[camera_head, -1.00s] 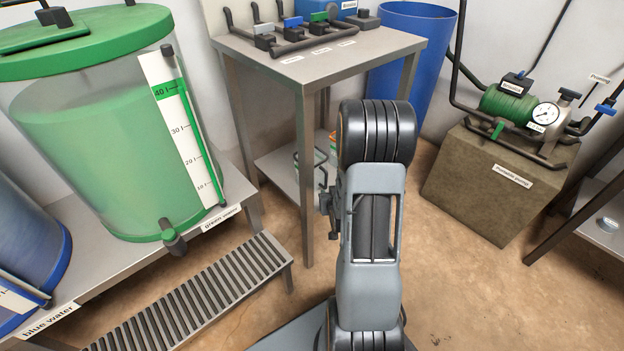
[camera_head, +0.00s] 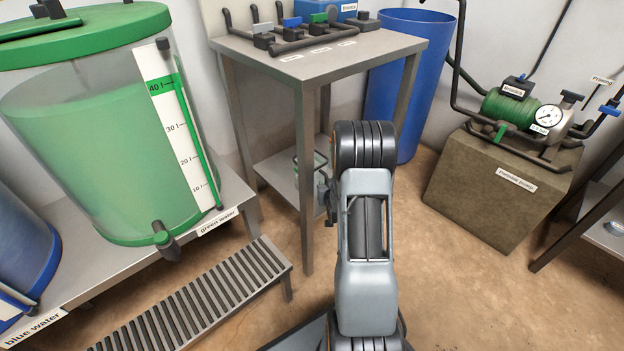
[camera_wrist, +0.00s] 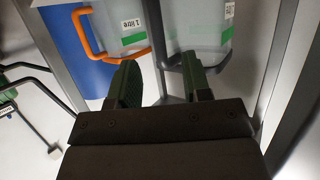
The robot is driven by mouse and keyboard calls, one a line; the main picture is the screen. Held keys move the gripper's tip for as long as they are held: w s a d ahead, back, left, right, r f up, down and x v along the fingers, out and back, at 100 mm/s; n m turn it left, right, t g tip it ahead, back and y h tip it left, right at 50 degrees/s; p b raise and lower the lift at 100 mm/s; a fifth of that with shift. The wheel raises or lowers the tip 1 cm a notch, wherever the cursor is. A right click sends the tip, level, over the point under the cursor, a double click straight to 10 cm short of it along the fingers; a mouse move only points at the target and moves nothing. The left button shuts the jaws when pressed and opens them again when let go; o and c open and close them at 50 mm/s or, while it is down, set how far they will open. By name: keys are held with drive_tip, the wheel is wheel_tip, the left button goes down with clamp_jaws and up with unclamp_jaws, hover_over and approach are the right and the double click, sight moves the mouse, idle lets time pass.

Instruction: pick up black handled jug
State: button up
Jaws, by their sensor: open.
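In the wrist view, a clear jug with a black handle (camera_wrist: 202,25) is ahead, right of centre, with a green-marked label. Its dark handle (camera_wrist: 154,32) runs down beyond the gap between the fingers. My gripper (camera_wrist: 159,64) is open, with one finger on each side of the picture's middle; nothing is seen clamped between them. In the head view, a jug (camera_head: 318,161) partly shows on the table's lower shelf (camera_head: 275,175); my arm hides the rest.
The table (camera_head: 330,60) has legs around the lower shelf and valves on top. A blue barrel (camera_head: 415,60) stands behind it. A slatted step (camera_head: 200,300) and the green water tank (camera_head: 100,130) are at left, the pump block (camera_head: 490,185) at right.

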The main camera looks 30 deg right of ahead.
drive_tip(key=shift+b+x, duration=0.75)
drive_tip(key=shift+x, duration=1.4)
drive_tip(key=shift+c, duration=0.2)
clamp_jaws()
